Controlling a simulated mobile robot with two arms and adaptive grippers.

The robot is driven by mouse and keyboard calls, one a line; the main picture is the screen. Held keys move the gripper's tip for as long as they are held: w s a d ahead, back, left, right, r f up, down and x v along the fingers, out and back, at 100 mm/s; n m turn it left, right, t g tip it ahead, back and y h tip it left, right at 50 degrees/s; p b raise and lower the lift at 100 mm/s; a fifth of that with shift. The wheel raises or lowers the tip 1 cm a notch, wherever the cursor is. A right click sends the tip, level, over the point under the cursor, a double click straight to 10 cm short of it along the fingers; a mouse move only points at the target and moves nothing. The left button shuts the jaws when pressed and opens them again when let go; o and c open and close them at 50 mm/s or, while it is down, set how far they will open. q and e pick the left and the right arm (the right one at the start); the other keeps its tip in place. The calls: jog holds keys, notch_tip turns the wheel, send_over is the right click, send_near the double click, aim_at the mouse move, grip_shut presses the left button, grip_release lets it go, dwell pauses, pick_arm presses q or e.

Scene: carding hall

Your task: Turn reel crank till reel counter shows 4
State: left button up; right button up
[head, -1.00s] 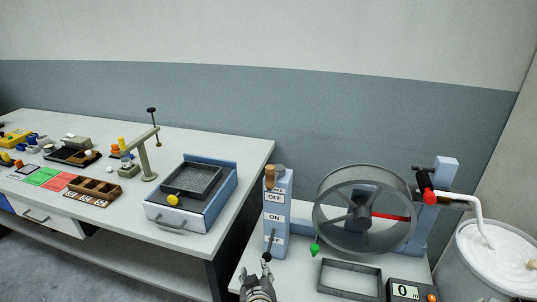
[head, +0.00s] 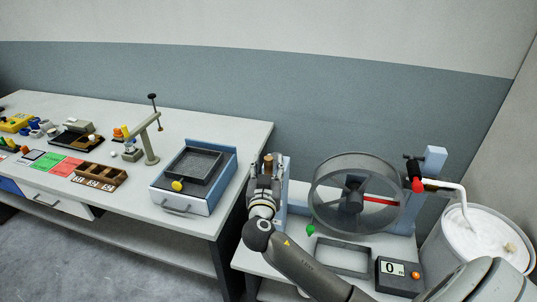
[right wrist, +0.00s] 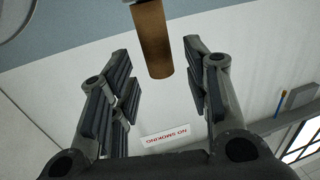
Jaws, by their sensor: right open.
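The reel (head: 325,180) is a grey spoked wheel with one red spoke, on the right bench in the head view. A green tip (head: 311,230) shows at its lower left. The reel counter (head: 392,268) in front of it reads 0. I cannot make out clearly which part is the reel crank. My left gripper is out of view.
A grey rectangular frame (head: 343,272) lies before the reel. The left table (head: 235,165) carries a blue drawer box (head: 184,201) and several small items.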

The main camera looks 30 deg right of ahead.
aim_at(268, 163)
jog(key=shift+p+x, duration=0.4)
jog(key=shift+x, duration=1.15)
grip_shut()
